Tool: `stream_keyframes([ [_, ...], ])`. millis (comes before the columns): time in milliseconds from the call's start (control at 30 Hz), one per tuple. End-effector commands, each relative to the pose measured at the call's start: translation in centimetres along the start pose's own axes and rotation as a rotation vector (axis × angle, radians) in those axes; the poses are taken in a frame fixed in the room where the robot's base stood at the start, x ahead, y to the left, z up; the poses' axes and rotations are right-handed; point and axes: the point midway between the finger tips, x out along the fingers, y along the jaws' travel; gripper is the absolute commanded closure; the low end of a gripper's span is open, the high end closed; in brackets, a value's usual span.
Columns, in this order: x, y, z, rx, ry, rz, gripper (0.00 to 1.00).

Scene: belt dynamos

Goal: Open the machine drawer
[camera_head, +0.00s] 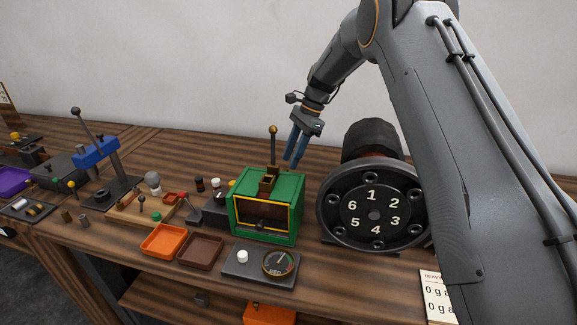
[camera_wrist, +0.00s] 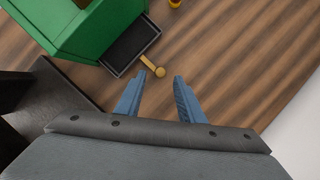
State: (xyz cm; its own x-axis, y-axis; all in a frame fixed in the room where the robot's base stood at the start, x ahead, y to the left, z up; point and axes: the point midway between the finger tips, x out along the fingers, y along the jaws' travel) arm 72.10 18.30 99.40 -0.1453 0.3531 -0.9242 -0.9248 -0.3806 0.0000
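The green machine (camera_head: 292,205) stands mid-bench in the head view, with a yellow-edged dark front window and an upright lever (camera_head: 273,144). In the wrist view the green machine (camera_wrist: 88,32) is at the upper left. A dark, tray-like drawer (camera_wrist: 126,47) projects from its side, with a brass knob handle (camera_wrist: 153,66) at its outer end. The drawer is not visible in the head view. My gripper (camera_head: 293,162) is behind the machine. In the wrist view my gripper (camera_wrist: 159,76) is open and empty, its blue fingertips on either side of the knob's end; contact cannot be told.
A black numbered drum (camera_head: 374,214) stands close at the right of the machine. A gauge box (camera_head: 255,265), an orange tray (camera_head: 164,240) and a brown tray (camera_head: 201,249) lie in front. A blue lever press (camera_head: 97,152) is at left. Bare bench shows beyond the knob.

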Motion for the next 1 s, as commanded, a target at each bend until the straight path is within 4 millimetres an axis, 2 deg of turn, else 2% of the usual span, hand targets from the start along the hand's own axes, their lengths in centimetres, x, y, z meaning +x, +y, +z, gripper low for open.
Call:
stream_keyframes([
  [100,-1.9,-0.1,-0.2,0.001,0.001,-0.004,0.65],
  [300,-4.0,-0.1,-0.1,0.001,0.000,-0.001,0.65],
  [767,-4.9,0.1,0.2,0.001,0.000,0.000,0.65],
  [1000,-8.6,1.2,2.2,0.001,0.000,-0.001,0.65],
])
